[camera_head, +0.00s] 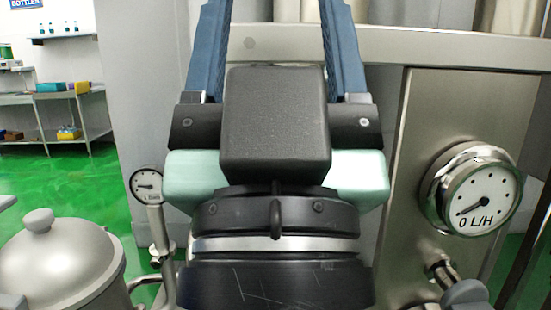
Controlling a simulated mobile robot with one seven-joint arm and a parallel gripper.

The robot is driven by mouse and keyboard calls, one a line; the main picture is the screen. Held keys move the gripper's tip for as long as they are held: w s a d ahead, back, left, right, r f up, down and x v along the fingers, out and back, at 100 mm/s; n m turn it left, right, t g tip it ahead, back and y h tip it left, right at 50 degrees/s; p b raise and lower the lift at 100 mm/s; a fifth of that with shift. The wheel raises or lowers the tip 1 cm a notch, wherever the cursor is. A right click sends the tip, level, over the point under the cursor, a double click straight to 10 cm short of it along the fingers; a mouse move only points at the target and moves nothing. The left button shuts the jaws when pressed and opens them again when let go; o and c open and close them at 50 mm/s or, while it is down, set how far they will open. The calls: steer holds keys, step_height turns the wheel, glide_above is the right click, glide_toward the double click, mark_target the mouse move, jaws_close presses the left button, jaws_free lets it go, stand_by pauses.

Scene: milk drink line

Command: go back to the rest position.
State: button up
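My gripper (270,8) fills the middle of the head view, pointing up and away from the camera. Its two blue fingers stand wide apart, and a gap with the grey and metal background shows between them. Their tips run out of the top of the picture. No object shows between the parts of the fingers in view. My dark wrist hides what lies directly behind and below it.
A steel panel with a round gauge (477,195) marked 0 L/H stands close on the right. A smaller gauge (148,184) on a pipe and a lidded steel vessel (62,268) stand on the left. Shelves (58,110) stand far left, beyond open green floor (60,195).

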step_height(320, 180, up, 31)
steer(key=p, duration=2.8)
steer(key=shift+p, duration=0.4)
